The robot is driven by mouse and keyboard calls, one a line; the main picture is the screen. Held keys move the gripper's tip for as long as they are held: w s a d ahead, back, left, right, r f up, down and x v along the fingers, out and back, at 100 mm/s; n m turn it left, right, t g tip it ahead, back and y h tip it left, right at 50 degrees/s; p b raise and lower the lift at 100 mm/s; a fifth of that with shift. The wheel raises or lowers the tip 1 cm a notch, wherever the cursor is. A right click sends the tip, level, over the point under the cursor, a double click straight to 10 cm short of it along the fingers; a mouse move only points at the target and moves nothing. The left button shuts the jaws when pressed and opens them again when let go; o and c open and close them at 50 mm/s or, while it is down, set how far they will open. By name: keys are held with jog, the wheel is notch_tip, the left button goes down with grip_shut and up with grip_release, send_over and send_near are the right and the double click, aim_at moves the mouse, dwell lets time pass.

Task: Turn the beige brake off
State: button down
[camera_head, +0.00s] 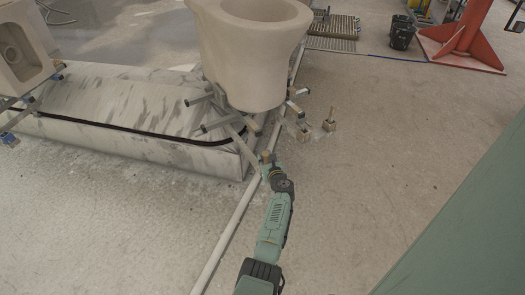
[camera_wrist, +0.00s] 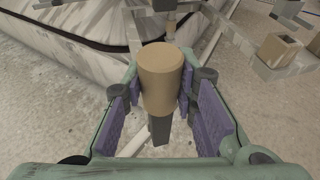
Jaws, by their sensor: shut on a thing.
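The beige brake (camera_wrist: 161,78) is a short, thick cylinder with a dark grey bar below it, seen close up in the wrist view. It shows small in the head view (camera_head: 266,156), low beside the platform's near corner. My gripper (camera_wrist: 160,92) has its purple-padded fingers on both sides of the cylinder and is shut on it. In the head view my gripper (camera_head: 269,165) reaches up to the brake from below. The fingers hide part of the brake's sides and its mount.
A marbled platform (camera_head: 140,154) with a black strip lies left. A white pipe (camera_head: 222,243) runs along the floor. A beige-topped fitting (camera_head: 329,125) stands right.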

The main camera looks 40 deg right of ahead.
jog(key=shift+w, duration=0.1)
dwell(0.3)
jog(key=c, duration=1.3)
grip_release()
jog(key=v, duration=1.2)
